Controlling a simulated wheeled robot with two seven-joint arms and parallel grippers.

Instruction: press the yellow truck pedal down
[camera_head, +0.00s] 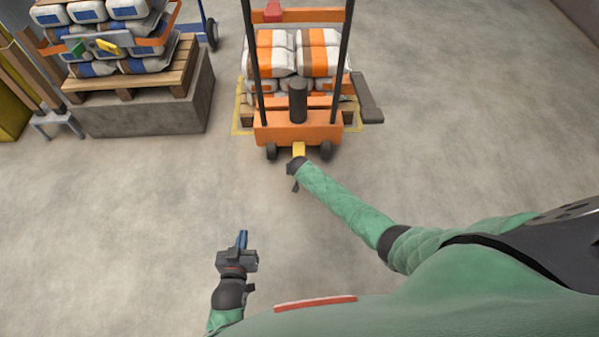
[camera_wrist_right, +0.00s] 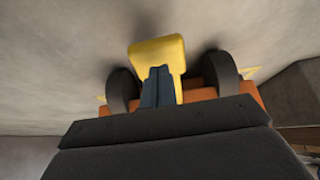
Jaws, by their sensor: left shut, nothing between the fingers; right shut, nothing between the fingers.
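The yellow pedal (camera_head: 299,148) sticks out at the front base of the orange pallet truck (camera_head: 300,128), between its two wheels. In the right wrist view the pedal (camera_wrist_right: 158,52) is a yellow plate just beyond my right gripper (camera_wrist_right: 158,86). The right fingers are shut, empty, and overlap the pedal in the picture; I cannot tell whether they touch it. In the head view my right wrist hides part of the pedal, and the right fingers are hidden. My left gripper (camera_head: 241,240) is shut and empty, over bare floor at the lower left, well apart from the truck.
The truck carries orange and white bags (camera_head: 297,52) on a pallet. At the upper left, more bags sit on a wooden pallet (camera_head: 135,75) on a concrete block (camera_head: 150,112). A small grey stand (camera_head: 57,120) is beside it. The floor in front is clear.

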